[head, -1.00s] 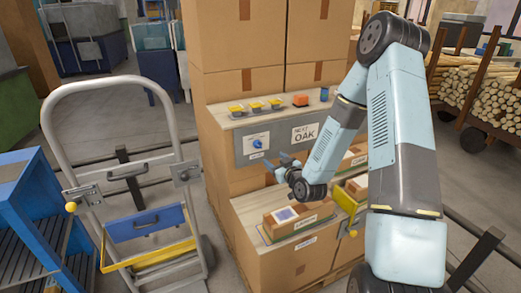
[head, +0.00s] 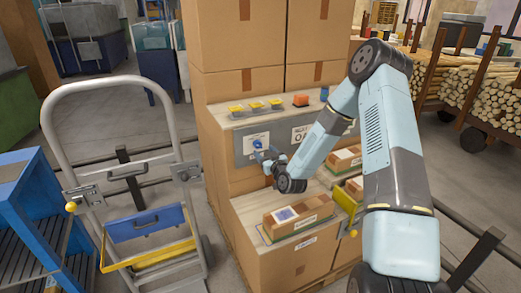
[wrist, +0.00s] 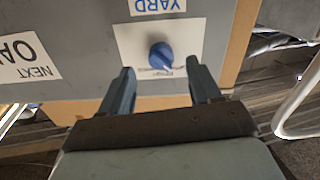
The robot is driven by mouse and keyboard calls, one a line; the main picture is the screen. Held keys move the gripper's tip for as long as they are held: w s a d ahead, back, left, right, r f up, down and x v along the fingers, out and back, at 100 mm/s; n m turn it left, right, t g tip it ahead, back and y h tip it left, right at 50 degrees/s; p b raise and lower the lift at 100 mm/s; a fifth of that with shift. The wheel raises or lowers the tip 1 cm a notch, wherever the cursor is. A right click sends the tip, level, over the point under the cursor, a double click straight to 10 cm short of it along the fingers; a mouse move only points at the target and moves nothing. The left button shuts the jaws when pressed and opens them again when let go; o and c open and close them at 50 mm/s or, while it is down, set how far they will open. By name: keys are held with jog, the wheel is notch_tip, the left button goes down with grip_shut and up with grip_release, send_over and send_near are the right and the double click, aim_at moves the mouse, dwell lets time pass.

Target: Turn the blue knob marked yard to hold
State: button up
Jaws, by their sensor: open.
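The blue knob (wrist: 161,56) sits on a white plate (wrist: 190,36) on a grey panel, with a "YARD" label (wrist: 158,6) beside it, upside down in the wrist view. In the head view the knob (head: 258,144) is partly covered by my gripper. My gripper (wrist: 157,76) is open, its two blue fingers pointing at the panel. In the wrist view the knob lies between and just beyond the fingertips, and the fingers appear apart from it. In the head view my gripper (head: 265,153) is close in front of the panel (head: 284,142). The small print on the plate is too blurred to read.
A "NEXT OAK" sign (wrist: 24,58) is on the same panel. A cardboard parcel (head: 298,215) lies on the box below my gripper. A hand truck (head: 54,130) stands at the left.

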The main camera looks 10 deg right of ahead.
aim_at(258, 145)
jog(key=shift+x, duration=2.2)
jog(key=shift+c, duration=0.4)
jog(key=c, duration=1)
jog(key=shift+o, duration=0.2)
jog(key=shift+m, duration=0.4)
jog(key=m, duration=1.7)
jog(key=shift+s, duration=0.1)
